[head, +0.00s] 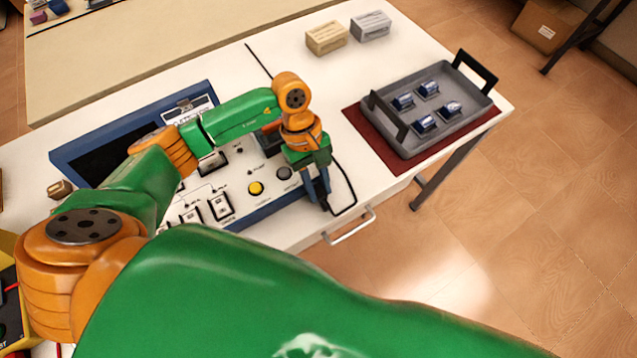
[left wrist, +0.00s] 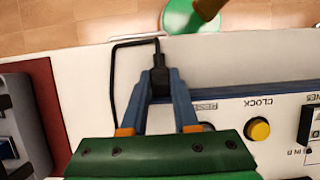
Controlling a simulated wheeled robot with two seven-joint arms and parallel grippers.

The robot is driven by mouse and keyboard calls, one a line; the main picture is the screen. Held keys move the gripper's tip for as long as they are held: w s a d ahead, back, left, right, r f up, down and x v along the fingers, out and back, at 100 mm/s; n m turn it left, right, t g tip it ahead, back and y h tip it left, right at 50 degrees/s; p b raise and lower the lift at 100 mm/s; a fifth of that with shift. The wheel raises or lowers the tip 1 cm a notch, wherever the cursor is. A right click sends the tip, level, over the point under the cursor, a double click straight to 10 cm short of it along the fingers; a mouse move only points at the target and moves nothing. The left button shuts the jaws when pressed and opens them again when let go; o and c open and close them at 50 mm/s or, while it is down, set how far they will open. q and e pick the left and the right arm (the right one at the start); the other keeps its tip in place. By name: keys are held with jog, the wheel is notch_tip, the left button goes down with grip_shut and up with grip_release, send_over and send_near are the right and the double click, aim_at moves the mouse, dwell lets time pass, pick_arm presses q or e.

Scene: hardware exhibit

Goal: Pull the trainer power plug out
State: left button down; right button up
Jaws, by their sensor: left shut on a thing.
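The trainer (head: 238,185) is a blue case with a white panel, a yellow button and a grey button, on the white table. It also shows at the right of the left wrist view (left wrist: 225,125). My left gripper (head: 324,200) points down at the trainer's near right corner. In the left wrist view its fingers (left wrist: 160,85) are shut on the black power plug (left wrist: 159,76). A black cable (left wrist: 113,80) leaves the plug and bends round over the table. The fingers hide part of the plug, and I cannot tell whether it sits in a socket. My right gripper is out of view.
A grey tray (head: 405,140) with black handles and several blue parts stands on a dark red mat (head: 365,130) to the right. Two small boxes, tan (head: 326,38) and grey (head: 371,26), stand behind. A drawer handle (head: 350,228) sticks out at the table's front.

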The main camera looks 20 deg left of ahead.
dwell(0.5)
pick_arm(q)
jog(key=shift+s+d+f+b, duration=0.1)
jog(key=shift+s+d+b, duration=0.1)
jog(key=shift+d+b, duration=0.15)
jog(key=shift+s+d, duration=0.5)
jog(key=shift+d, duration=0.05)
jog(key=c, duration=1.1)
grip_release()
jog(key=o, duration=0.5)
jog(key=shift+d, duration=0.1)
jog(key=shift+c, duration=0.2)
jog(key=shift+r, duration=0.2)
